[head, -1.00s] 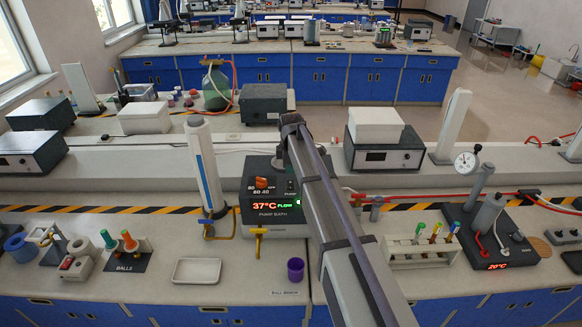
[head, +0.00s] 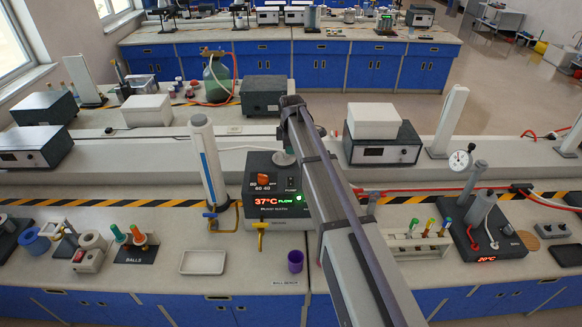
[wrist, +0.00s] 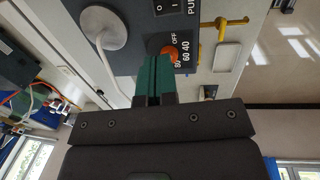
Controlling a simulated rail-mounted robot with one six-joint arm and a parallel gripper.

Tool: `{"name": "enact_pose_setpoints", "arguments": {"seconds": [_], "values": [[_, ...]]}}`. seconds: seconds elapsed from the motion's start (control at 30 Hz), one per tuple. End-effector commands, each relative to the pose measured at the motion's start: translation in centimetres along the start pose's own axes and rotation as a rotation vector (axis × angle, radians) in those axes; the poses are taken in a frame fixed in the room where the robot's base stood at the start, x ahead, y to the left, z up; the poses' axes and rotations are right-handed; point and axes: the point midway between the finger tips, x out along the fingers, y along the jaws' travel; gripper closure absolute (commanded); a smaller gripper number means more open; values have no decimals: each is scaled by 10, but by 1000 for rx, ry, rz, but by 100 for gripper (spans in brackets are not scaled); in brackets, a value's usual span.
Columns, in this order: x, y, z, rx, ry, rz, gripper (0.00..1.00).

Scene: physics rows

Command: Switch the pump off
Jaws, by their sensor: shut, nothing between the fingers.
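The pump bath (head: 262,213) stands on the front bench, its red display reading 37°C with green FLOW lettering and a lit green lamp (head: 299,197). The black PUMP switch (head: 290,184) is on its panel beside an orange dial (head: 264,180). In the wrist view the switch (wrist: 167,9), marked O and I, is cut by the top edge; its rocker position is unclear. My gripper (wrist: 153,63) has its green fingers together and empty. They appear in front of the panel near the orange dial (wrist: 171,52); the gap is unclear.
A blue-striped white column (head: 208,165) stands left of the bath, and a yellow tap (head: 261,230) projects from its front. A white tray (head: 203,262) and purple cup (head: 295,261) sit in front. A test-tube rack (head: 418,246) is to the right. Bare bench surrounds the tray.

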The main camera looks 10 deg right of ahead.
Motion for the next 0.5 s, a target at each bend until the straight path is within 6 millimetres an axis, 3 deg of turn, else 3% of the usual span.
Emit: {"name": "enact_pose_setpoints", "arguments": {"seconds": [0.23, 0.5], "values": [[26, -1, 0, 0, 0, 0, 100], [86, -1, 0, 0, 0, 0, 100]]}}
